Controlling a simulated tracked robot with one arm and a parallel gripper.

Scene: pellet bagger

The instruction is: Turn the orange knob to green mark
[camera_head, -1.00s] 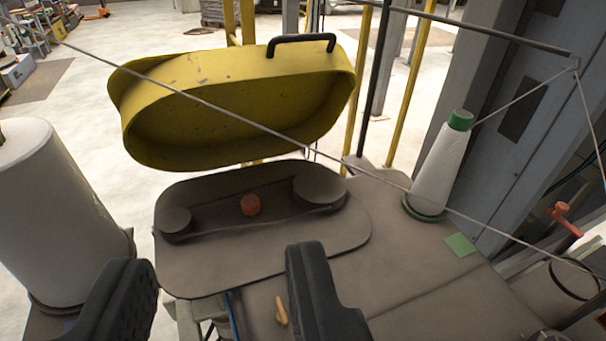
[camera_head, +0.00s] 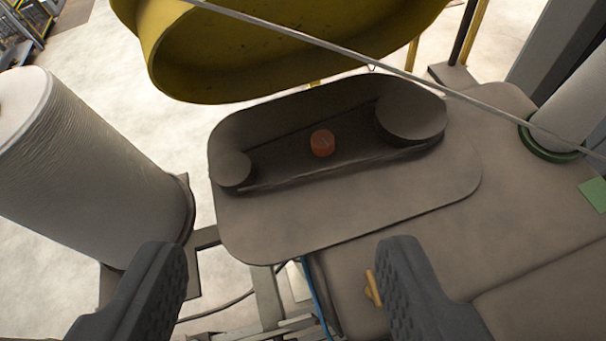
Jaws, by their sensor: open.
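The orange knob (camera_head: 322,143) is a small round piece between two grey pulleys on the belt-drive plate (camera_head: 350,212). It lies ahead of my gripper, above the gap between the fingers in the picture. My gripper (camera_head: 275,285) is open and empty, with its two dark ridged fingers wide apart at the bottom of the view. It is apart from the knob. I cannot make out a green mark at the knob. A green square patch (camera_head: 594,194) lies on the machine top at the right edge.
The raised yellow cover (camera_head: 280,60) hangs behind the plate. A large white spool (camera_head: 85,170) stands at the left and a white cone (camera_head: 575,105) at the right. A thin strand crosses the upper view. A small yellow-orange lever (camera_head: 373,288) sits by the right finger.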

